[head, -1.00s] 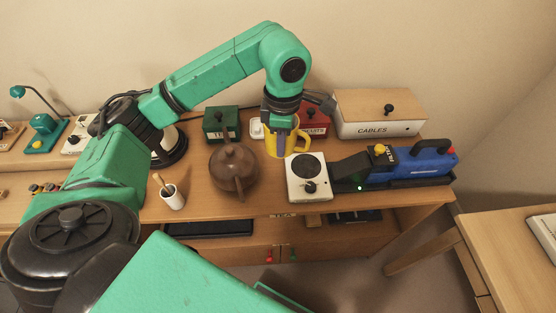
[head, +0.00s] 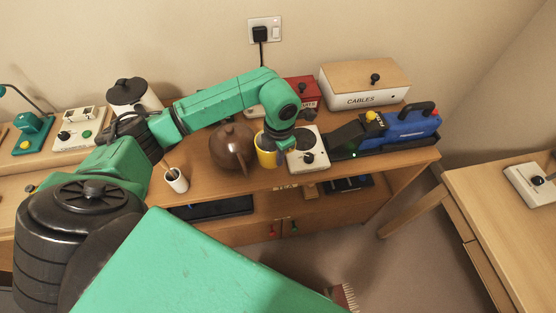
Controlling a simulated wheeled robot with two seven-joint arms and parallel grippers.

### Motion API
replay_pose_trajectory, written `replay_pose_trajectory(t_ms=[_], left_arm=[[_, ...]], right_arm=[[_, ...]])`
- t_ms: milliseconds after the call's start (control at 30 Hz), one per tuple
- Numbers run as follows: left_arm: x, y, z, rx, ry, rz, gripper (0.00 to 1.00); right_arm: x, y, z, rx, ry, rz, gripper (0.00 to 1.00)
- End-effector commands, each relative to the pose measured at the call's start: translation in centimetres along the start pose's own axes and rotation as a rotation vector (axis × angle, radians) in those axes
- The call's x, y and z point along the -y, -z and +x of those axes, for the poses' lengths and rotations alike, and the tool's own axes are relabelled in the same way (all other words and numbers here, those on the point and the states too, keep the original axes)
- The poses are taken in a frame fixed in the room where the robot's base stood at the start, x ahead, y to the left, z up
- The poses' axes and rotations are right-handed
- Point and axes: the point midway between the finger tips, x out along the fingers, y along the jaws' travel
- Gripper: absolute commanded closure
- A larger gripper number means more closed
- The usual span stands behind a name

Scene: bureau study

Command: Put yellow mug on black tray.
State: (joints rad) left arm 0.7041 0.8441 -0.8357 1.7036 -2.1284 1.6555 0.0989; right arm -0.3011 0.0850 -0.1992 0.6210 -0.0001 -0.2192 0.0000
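The yellow mug (head: 265,154) is between the brown teapot and the white hotplate, near the front edge of the desk top. My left gripper (head: 277,146) comes down from behind and right and is shut on it; the fingers are mostly hidden by my wrist. The mug looks upright and seems to hang slightly above the top. A black tray (head: 212,209) lies flat on the open shelf below the desk top, left of centre, and looks empty. My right gripper is not in view.
The brown teapot (head: 232,149) stands close left of the mug, and the white hotplate (head: 309,158) close right. A white cup with a stick (head: 176,180) stands above the black tray. Another dark flat object (head: 358,184) lies on the shelf's right side. A blue tool (head: 412,126) lies right.

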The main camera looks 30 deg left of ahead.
Motion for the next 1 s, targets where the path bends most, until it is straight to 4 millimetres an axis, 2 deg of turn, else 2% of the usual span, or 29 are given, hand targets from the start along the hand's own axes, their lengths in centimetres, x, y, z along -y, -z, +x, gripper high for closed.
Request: replay_pose_trajectory(t_ms=[100, 200, 500, 567, 600, 867, 967, 1000], left_arm=[[0.1, 0.0, 2.3, -0.003, 0.002, 0.0, 1.0], [0.2, 0.0, 3.4, -0.001, 0.001, 0.001, 1.0], [0.1, 0.0, 4.0, 0.0, -0.001, 0.002, 1.0], [0.1, 0.0, 3.9, -0.001, 0.0, 0.001, 0.8], [0.1, 0.0, 3.9, -0.001, 0.0, 0.001, 0.66], [0.1, 0.0, 3.8, -0.001, 0.0, 0.001, 0.66], [0.1, 0.0, 3.3, -0.001, 0.0, 0.001, 0.66], [0.1, -0.1, 3.2, 0.001, -0.001, 0.001, 0.66]], right_arm=[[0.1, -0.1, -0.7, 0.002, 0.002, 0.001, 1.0], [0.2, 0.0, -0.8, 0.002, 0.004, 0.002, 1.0], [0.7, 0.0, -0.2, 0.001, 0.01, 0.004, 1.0], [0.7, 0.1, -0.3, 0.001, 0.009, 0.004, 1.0], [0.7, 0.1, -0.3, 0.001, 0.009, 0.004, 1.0], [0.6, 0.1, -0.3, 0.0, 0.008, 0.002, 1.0], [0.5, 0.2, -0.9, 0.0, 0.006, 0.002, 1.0], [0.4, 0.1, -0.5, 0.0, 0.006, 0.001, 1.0]])
